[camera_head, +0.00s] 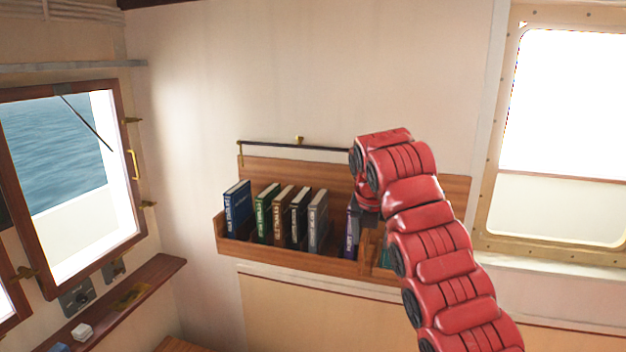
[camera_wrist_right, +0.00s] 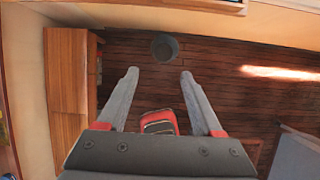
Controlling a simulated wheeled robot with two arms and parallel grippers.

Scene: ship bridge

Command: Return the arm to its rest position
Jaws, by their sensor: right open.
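My right arm (camera_head: 430,230) is red and reaches up from the lower right in the head view. Its wrist is bent down in front of the right part of a wooden wall shelf (camera_head: 300,262). My right gripper (camera_head: 368,222) is dark and partly hidden there by the arm and the shelf's contents. In the right wrist view the gripper (camera_wrist_right: 160,73) points down with its two grey fingers apart and nothing between them. The red and black shape between the fingers appears to be part of me, lower down. My left gripper is not in view.
Several books (camera_head: 283,212) stand in the shelf left of my right wrist; a purple-spined book (camera_head: 351,232) is close beside it. A dark rail (camera_head: 290,146) runs above. A window (camera_head: 70,190) is open at left. A round bin (camera_wrist_right: 165,46) stands on the wooden floor (camera_wrist_right: 230,90).

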